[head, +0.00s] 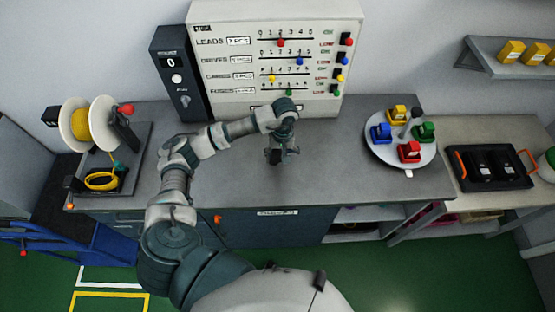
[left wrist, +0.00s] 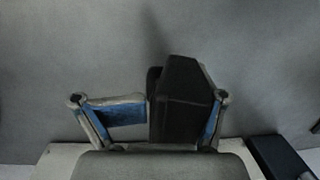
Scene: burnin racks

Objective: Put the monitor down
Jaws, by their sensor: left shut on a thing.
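My left gripper (head: 278,154) is over the middle of the grey counter (head: 330,150), in front of the white panel. In the left wrist view its two fingers (left wrist: 155,115) are closed on a small black block-shaped thing, which I take to be the monitor (left wrist: 185,95). In the head view the monitor is small and dark and mostly hidden by the gripper. I cannot tell whether it touches the counter. My right gripper is in neither view.
The panel (head: 215,75) with sliders and a dark box (head: 178,78) stand behind. A spool stand (head: 80,125) is left. A round tray (head: 378,152) with coloured blocks and a black tray (head: 480,178) are right. The counter around the gripper is clear.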

